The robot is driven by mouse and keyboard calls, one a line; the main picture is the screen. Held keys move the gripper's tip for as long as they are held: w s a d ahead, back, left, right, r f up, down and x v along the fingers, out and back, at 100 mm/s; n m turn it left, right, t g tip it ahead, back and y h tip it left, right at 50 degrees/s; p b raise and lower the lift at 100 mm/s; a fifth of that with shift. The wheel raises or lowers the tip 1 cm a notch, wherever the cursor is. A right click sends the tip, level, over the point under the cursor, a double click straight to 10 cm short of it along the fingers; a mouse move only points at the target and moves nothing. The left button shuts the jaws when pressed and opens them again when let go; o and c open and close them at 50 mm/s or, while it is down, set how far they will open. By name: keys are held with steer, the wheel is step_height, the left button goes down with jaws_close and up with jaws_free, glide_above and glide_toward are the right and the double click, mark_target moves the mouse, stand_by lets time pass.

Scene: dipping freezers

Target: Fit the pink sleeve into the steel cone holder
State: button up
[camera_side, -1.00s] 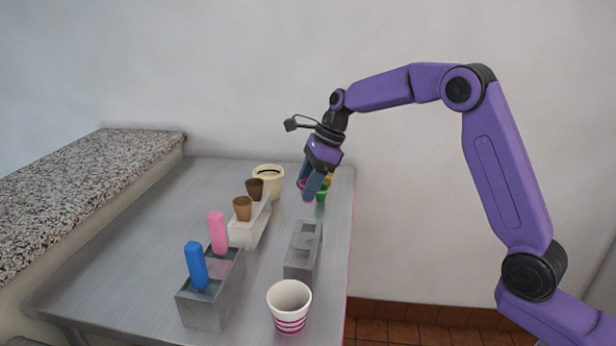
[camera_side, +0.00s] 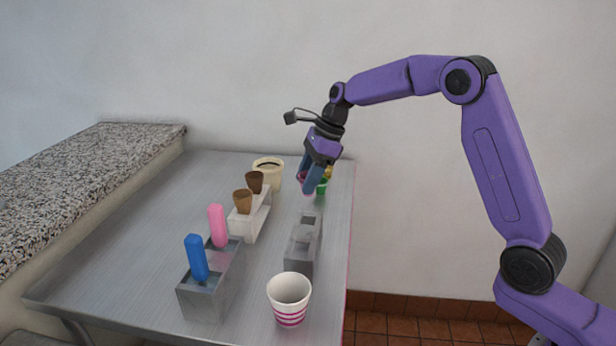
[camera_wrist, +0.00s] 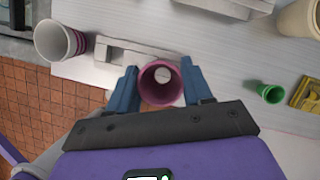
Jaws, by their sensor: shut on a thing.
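My gripper (camera_side: 311,187) is shut on the pink sleeve (camera_wrist: 145,90). In the wrist view the sleeve is a hollow, dark pink ring between the two blue fingers (camera_wrist: 158,88), seen down its open mouth. In the side view the fingers hide most of it. The steel cone holder (camera_side: 300,262) is a low grey block with openings in its top, standing near the table's right edge. In the side view my gripper is above and behind its far end. In the wrist view the holder (camera_wrist: 112,50) lies just beyond the sleeve, partly covered by it.
A white striped paper cup (camera_side: 289,296) stands at the holder's near end. To its left are a steel block (camera_side: 203,303) with blue and pink sticks and a pale rack (camera_side: 243,229) with brown cones. A cream pot (camera_side: 275,177) and small green cup (camera_wrist: 270,93) stand farther back.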

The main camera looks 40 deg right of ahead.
step_height(320, 180, down, 8)
steer(key=shift+f, duration=0.15)
stand_by(3.6)
steer(key=o, duration=1.1)
steer(key=v, duration=1.7)
steer(key=shift+d, duration=0.1)
